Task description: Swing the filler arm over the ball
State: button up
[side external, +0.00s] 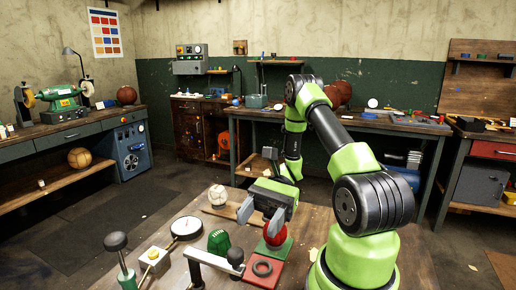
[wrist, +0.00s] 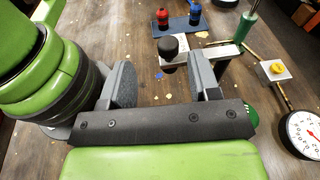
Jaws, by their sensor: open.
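The filler arm (side external: 208,261) appears to be the pale metal bar on the table, with a black knob (side external: 236,257) at its right end. In the wrist view the bar (wrist: 208,53) and the knob (wrist: 171,45) lie just beyond my fingertips. My gripper (side external: 260,217) is open and empty above the table, behind the knob; its two fingers (wrist: 163,84) stand apart in the wrist view. A red ball (side external: 276,236) sits by a red base (side external: 262,280), partly covered by one finger. A green ribbed ball (side external: 218,241) stands behind the bar, and a pale ball (side external: 217,194) lies farther back.
A round gauge (side external: 187,228), a box with a yellow button (side external: 152,255) and a black-knobbed green post (side external: 120,258) stand left of the bar. A black ring (side external: 262,267) lies on the red base.

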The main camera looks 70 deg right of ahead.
jog(key=s+a+r+n+t+h, duration=0.1)
jog(key=a+r+n+t+h, duration=0.1)
jog(key=a+r+n+h, duration=0.2)
jog(key=s+a+r+n+t+h, duration=0.2)
jog(key=a+r+n+h, duration=0.3)
jog(key=r+n+h, duration=0.5)
jog(key=shift+s+a+r+t, duration=0.25)
jog(key=shift+r+t, duration=0.55)
jog(key=shift+r, duration=1.25)
